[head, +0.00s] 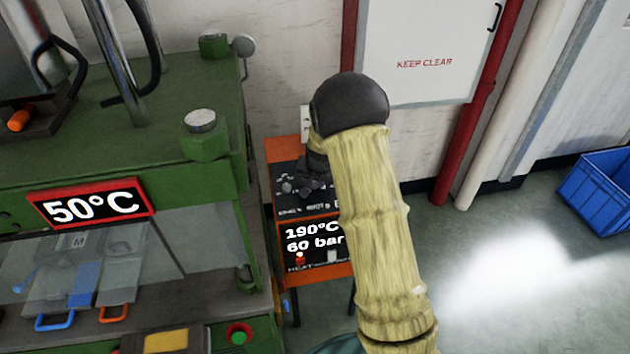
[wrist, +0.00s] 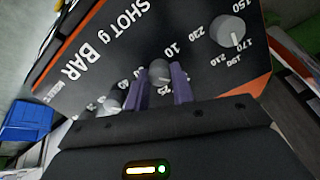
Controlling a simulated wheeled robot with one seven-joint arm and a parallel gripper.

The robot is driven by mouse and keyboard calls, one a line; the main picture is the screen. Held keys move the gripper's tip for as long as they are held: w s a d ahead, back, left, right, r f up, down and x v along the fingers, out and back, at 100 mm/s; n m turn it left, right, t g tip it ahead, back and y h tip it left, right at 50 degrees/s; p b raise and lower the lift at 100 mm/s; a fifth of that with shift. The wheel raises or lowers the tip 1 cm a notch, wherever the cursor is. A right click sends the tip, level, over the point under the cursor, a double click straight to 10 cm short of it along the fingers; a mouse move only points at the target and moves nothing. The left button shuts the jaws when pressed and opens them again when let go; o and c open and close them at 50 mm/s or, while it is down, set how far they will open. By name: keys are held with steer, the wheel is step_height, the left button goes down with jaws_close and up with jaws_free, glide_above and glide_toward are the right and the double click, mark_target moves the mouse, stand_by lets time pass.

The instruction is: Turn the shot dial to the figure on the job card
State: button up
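In the wrist view a dark panel carries the words "SHOT g" and "BAR". A small grey dial (wrist: 160,73) sits on it, with figures such as 10 and 25 beside it; which figure it points at is too small to tell. My gripper (wrist: 160,80) has its two purple fingers on either side of this dial, apart, with slim gaps seeming to show; contact is not clear. I cannot make out a job card in either view.
A larger dial (wrist: 228,31), marked 150 to 230, is at the upper right of the panel. Another dial (wrist: 112,100) is left of the fingers. In the head view an orange unit (head: 283,150) reads 190°C, 60 bar, beside a green machine (head: 190,185) showing 50°C. A blue crate (head: 600,190) stands right.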

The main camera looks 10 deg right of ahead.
steer(key=shift+n, duration=0.4)
steer(key=n+b, duration=0.1)
steer(key=n, duration=0.2)
steer(key=shift+f+b, duration=0.1)
steer(key=shift+b, duration=0.25)
steer(key=shift+a+n+b, duration=0.1)
steer(key=shift+n+b, duration=0.45)
steer(key=shift+n, duration=1.45)
steer(key=o, duration=1)
steer(key=b+v, duration=0.1)
steer(key=v, duration=1.6)
steer(key=shift+s+a+r, duration=0.2)
steer(key=shift+r, duration=0.05)
